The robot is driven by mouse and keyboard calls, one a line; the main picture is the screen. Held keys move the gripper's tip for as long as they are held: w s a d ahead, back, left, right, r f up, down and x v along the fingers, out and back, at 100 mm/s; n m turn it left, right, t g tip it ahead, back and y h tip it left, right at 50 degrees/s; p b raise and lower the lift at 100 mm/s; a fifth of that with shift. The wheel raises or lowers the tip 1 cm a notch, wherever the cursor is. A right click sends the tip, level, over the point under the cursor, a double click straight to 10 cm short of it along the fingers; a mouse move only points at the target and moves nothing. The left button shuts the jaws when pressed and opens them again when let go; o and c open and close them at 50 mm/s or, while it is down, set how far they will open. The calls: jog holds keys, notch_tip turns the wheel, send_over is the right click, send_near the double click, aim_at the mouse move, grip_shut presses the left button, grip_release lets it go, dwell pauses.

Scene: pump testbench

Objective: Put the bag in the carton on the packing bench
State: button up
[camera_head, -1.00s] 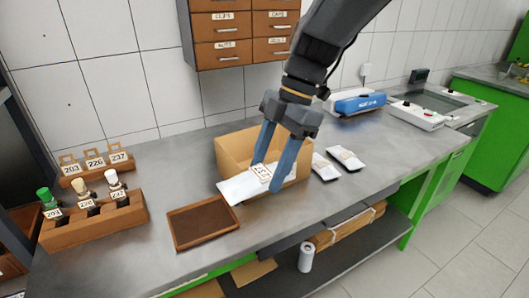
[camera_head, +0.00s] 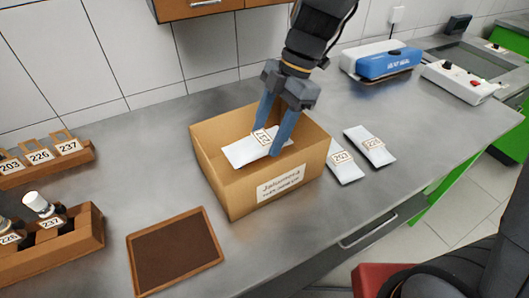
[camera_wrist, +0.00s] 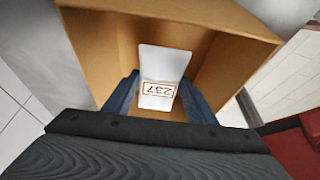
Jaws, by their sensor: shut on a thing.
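The carton (camera_head: 243,198) stands open on the packing bench, with a printed label on its front. It also fills much of the wrist view (camera_wrist: 105,45). My gripper (camera_head: 268,147) is shut on a white bag (camera_head: 242,153), holding it by the end with the tag. In the wrist view the bag (camera_wrist: 164,62) lies between the two blue fingers (camera_wrist: 162,100), and its tag reads 237. The bag is tilted and shows within the carton's opening. I cannot tell whether it touches the carton's bottom.
Two white bags, tagged 203 (camera_head: 346,172) and 226 (camera_head: 370,147), lie right of the carton. A brown tray (camera_head: 215,258) lies in front on the left. Wooden racks with tags (camera_head: 85,243) stand at the left. A blue machine (camera_head: 389,64) stands at the back right.

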aim_at(269, 163)
jog(key=f, duration=0.3)
jog(key=shift+d, duration=0.2)
jog(key=shift+f+p, duration=0.5)
jog(key=shift+f, duration=1.4)
jog(key=shift+f, duration=0.15)
jog(key=o, duration=1.3)
jog(key=shift+r, duration=0.25)
jog(key=b+v, duration=0.2)
jog(key=v, duration=0.9)
jog(key=shift+w+r, duration=0.1)
jog(key=shift+r, duration=0.3)
